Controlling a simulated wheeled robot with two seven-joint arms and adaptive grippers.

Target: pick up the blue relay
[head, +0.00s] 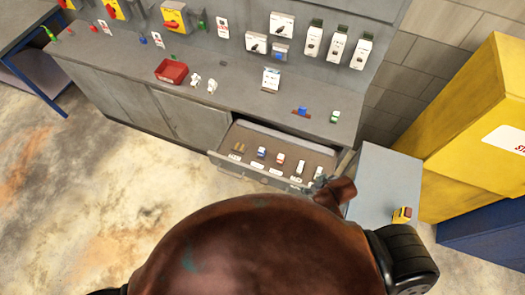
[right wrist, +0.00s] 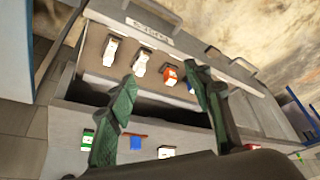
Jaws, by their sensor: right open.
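A small blue block (head: 302,111) sits on the grey counter beside a small green-and-white block (head: 335,116). Another small blue-and-white block (head: 262,152) lies in the open drawer. I cannot tell from its look which blue one is the relay. The drawer's blue one (right wrist: 191,86) is at the right finger's tip. My right gripper (right wrist: 158,72) is open and empty, with green fingers spread over the drawer front area. My left gripper is not in view.
The open drawer (head: 213,157) also holds red-and-white and white blocks. A red tray (head: 171,71) and white parts (head: 203,84) stand on the counter. A yellow cabinet (head: 470,120) is at right. A grey surface (head: 378,175) bears a small yellow item (head: 402,215).

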